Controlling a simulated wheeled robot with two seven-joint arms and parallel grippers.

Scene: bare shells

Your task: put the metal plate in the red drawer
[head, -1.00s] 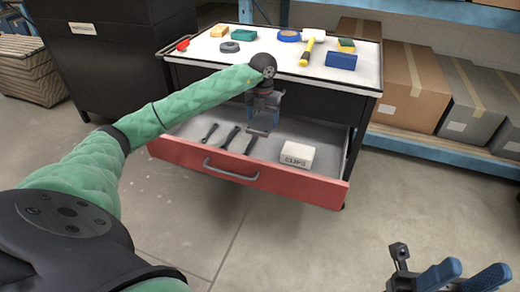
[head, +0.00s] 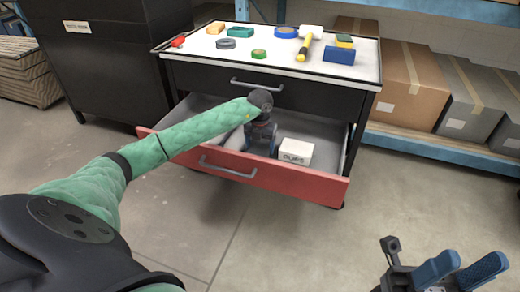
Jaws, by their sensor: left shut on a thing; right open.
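The red drawer (head: 290,183) of the black tool cabinet is pulled open, and its grey inside shows. My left gripper (head: 260,143) points down inside the drawer, left of a white box marked CLIPS. It is shut on the metal plate, which is mostly hidden by the gripper and hard to make out. I cannot tell whether the plate touches the drawer floor. My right gripper (head: 463,273) is open and empty at the lower right, away from the cabinet.
The CLIPS box (head: 295,152) lies in the drawer's right part. The cabinet top (head: 190,45) holds a hammer (head: 304,47), tape rolls and several blocks. Cardboard boxes (head: 407,82) stand on a shelf at right.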

